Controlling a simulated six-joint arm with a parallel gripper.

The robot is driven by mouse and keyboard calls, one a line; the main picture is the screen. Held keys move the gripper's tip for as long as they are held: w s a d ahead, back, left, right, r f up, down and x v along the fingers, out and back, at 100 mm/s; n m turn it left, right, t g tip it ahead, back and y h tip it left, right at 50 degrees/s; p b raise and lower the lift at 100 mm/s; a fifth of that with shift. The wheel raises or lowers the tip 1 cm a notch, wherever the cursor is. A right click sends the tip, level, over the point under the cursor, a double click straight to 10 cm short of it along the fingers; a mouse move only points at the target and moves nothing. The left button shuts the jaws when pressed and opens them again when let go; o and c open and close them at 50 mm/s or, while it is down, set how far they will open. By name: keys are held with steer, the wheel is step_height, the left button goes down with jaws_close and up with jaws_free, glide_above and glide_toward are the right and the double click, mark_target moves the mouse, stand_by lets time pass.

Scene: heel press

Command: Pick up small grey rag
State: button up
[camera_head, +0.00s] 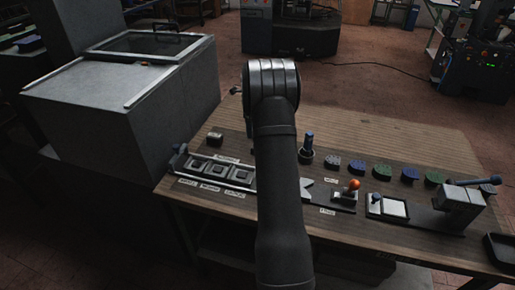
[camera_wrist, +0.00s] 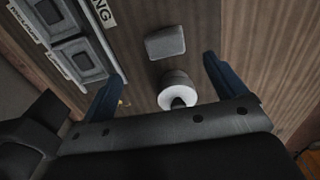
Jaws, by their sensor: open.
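The small grey rag appears to be the flat grey pad with rounded corners (camera_wrist: 166,42) on the wood tabletop in the wrist view. My gripper (camera_wrist: 164,69) is open, with one dark blue finger on each side of the picture. The pad lies ahead of the gap between the fingertips, apart from both. I cannot tell the height between them. A white, ring-topped cylinder (camera_wrist: 176,90) with a dark centre sits between the fingers, just below the pad in the picture. In the head view my arm hides the gripper, and I cannot make out the pad there.
A tray with square wells (camera_head: 216,173) runs along the table (camera_head: 400,243), left of the fingers in the wrist view. Right of my arm stand a blue-handled tool (camera_head: 307,148), an orange-knobbed lever (camera_head: 353,185), several coloured pads and a grey block (camera_head: 459,203).

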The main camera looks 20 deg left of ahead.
step_height(320, 180, down, 5)
steer(key=shift+r, duration=0.1)
steer(key=f, duration=0.3)
steer(key=d+f, duration=0.1)
steer(key=shift+w+f, duration=0.25)
steer(key=shift+w, duration=0.05)
steer(key=shift+f, duration=0.5)
steer(key=shift+c, duration=0.4)
steer(key=c, duration=1)
